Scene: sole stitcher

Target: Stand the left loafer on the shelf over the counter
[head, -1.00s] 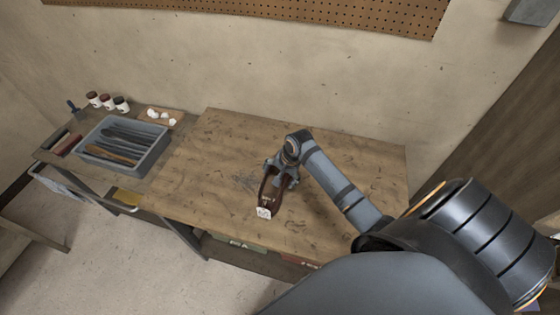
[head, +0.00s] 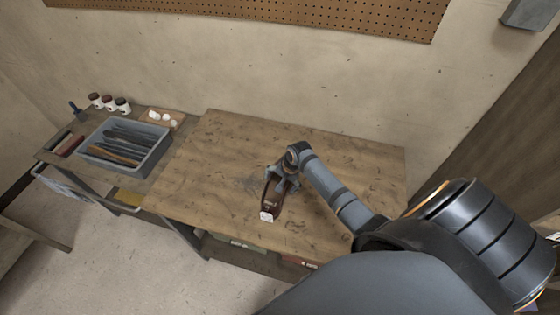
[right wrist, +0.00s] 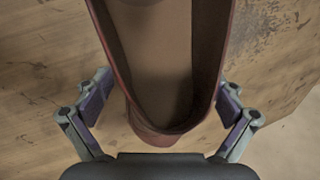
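A dark brown loafer (head: 271,204) is on the wooden worktable, with a white patch at its near end. In the right wrist view its reddish-brown opening and tan insole (right wrist: 160,60) fill the middle. My right gripper (head: 283,178) is at the loafer's far end. Its fingers (right wrist: 165,100) are spread on either side of the rounded end, with narrow gaps beside the lower finger parts; contact at the tips is hard to judge. My left gripper is not in view. No shelf over a counter is identifiable.
The worktable (head: 220,140) is clear around the loafer. To the left, a lower bench holds a grey bin (head: 158,154) of dark items, several small jars (head: 109,103) and a board with white pieces (head: 162,117). A pegboard (head: 300,12) hangs on the wall behind.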

